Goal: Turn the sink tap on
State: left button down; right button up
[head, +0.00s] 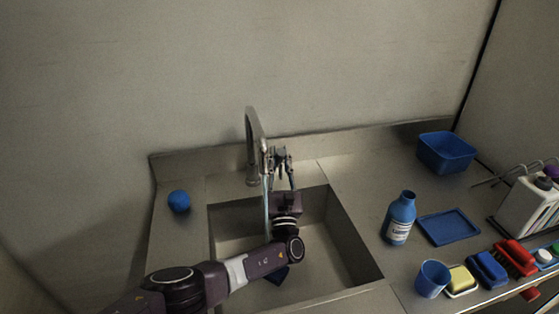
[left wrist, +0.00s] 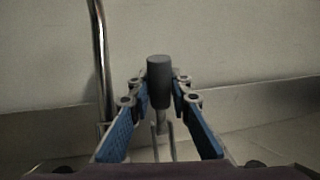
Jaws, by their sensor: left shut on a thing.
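The metal tap (head: 251,150) stands at the back of the sink (head: 352,248), its curved spout over the basin. A thin pale blue stream (head: 267,205), which looks like running water, drops from the spout. My left gripper (head: 279,155) reaches over the basin just right of the tap. In the left wrist view, a dark grey cylindrical handle (left wrist: 159,82) on a thin metal stem stands between the tips of the blue-padded fingers (left wrist: 160,92). The gripper is shut on this handle. The tap's pipe (left wrist: 101,60) rises to the left. My right gripper is out of view.
A blue ball (head: 179,201) lies left of the sink. On the right counter are a blue bottle (head: 400,218), blue tray (head: 449,227), blue bin (head: 446,152), blue cup (head: 432,279), sponge (head: 461,279) and brushes (head: 488,269). My left forearm crosses the basin's front left.

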pick_arm(q)
jog(key=c, duration=1.7)
grip_release()
jog(key=shift+c, duration=0.2)
jog(key=a+v, duration=0.1)
jog(key=v, duration=0.6)
jog(key=shift+s+d+f, duration=0.15)
jog(key=shift+s+d, duration=0.1)
jog(key=shift+d, duration=0.3)
jog(key=shift+c, duration=0.3)
